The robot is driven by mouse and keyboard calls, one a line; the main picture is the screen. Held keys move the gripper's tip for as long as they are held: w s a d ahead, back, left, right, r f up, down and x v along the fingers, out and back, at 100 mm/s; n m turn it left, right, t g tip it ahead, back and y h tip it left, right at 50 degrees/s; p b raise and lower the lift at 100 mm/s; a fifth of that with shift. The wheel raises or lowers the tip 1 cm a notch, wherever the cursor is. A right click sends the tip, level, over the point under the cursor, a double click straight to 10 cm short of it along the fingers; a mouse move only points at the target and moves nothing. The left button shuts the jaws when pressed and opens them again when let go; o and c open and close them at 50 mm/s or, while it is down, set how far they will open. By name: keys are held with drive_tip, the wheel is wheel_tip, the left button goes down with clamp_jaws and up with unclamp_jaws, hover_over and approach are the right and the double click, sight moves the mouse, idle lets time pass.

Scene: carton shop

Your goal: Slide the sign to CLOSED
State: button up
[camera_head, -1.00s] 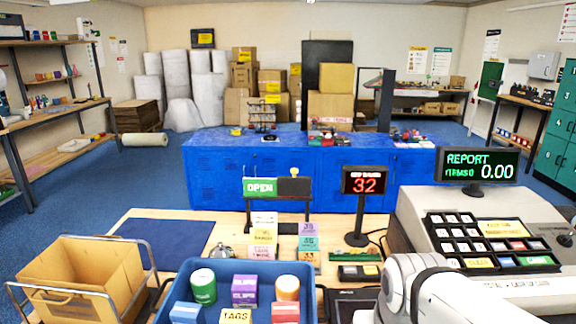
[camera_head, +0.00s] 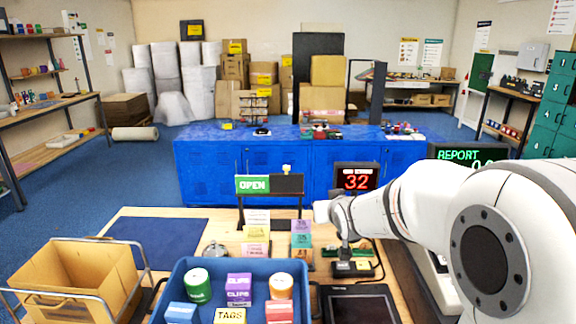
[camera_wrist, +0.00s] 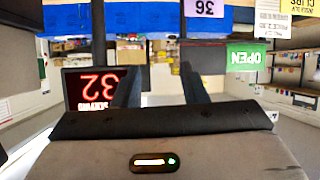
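The sign (camera_head: 270,184) stands on a dark frame at the back of the counter. Its left half shows a green OPEN panel (camera_head: 252,184), and its right half is dark. In the wrist view the OPEN panel (camera_wrist: 246,58) appears upside down, right of the fingers. My gripper (camera_wrist: 160,80) shows two dark fingers spread apart with nothing between them. In the head view my wrist is to the right of and below the sign, apart from it; the fingertips are not clear there.
A red number display (camera_head: 357,178) reading 32 stands just right of the sign, close to my arm. Number cards (camera_head: 300,240) stand in front of the sign. A blue mat (camera_head: 155,240) lies clear at left.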

sight(288, 169)
drive_tip(key=w+a+r+t+y+p, duration=0.1)
drive_tip(key=w+a, duration=0.2)
drive_tip(key=w, duration=0.2)
drive_tip(key=w+a+r+n+t+y, duration=0.1)
drive_tip(key=w+a+y, duration=0.1)
drive_tip(key=w+a, duration=0.2)
drive_tip(key=w+a+r+n+t+y+p, duration=0.1)
drive_tip(key=w+a+y, duration=0.1)
drive_tip(key=w+a, duration=0.2)
drive_tip(key=shift+w+t+p, duration=0.35)
drive_tip(key=shift+w+t, duration=0.05)
drive_tip(key=shift+w, duration=1.4)
drive_tip(key=shift+c, duration=0.3)
clamp_jaws()
